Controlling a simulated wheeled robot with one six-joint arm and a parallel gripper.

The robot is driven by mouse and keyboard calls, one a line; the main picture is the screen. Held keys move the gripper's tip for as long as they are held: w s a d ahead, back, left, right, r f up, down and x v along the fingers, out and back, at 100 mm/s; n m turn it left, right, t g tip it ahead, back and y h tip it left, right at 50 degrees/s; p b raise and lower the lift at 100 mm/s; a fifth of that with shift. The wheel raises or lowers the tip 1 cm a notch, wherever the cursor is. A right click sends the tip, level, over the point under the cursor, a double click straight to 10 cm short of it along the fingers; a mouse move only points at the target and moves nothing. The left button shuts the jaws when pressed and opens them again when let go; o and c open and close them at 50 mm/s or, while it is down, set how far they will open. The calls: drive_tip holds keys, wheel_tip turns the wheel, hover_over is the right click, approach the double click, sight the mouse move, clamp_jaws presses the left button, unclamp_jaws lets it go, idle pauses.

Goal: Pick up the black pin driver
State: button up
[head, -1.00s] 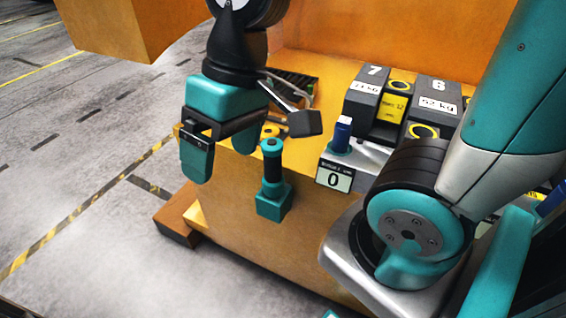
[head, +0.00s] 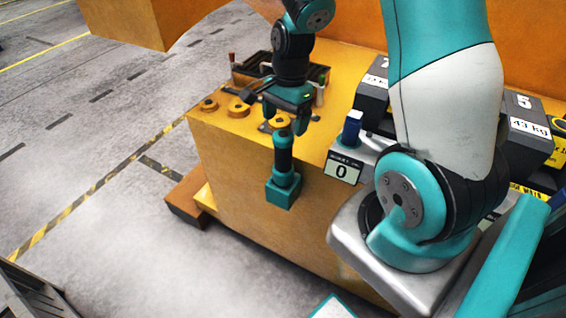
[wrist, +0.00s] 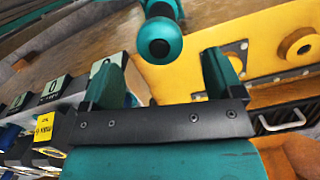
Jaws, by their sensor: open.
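An upright piece with a black grip between a teal knob and a teal block (head: 283,165) shows at the orange bench's front side. It is the clearest black-gripped thing in view, but I cannot tell for sure that it is the pin driver. My gripper (head: 287,118) is open and empty, pointing down just above and behind the teal knob in the head view. In the wrist view a teal round knob (wrist: 160,42) lies ahead, between the lines of my gripper's two fingers (wrist: 167,75), with a visible gap to them.
A dark tool rack (head: 262,68) with upright handles stands behind my gripper. Yellow discs (head: 239,110) sit on the orange bench (head: 215,120). A display reading 0 (head: 343,168), a blue-topped piece (head: 352,126) and dark numbered castings (head: 520,130) stand to the right. Floor at left is clear.

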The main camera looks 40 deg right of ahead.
sight(284, 134)
drive_tip(key=shift+s+a+f+p, duration=0.15)
drive_tip(key=shift+f+p, duration=0.45)
drive_tip(key=shift+f, duration=1.25)
drive_tip(key=shift+w+a+f+p, duration=0.15)
drive_tip(key=shift+f+p, duration=0.4)
drive_tip(key=shift+f, duration=1.3)
clamp_jaws()
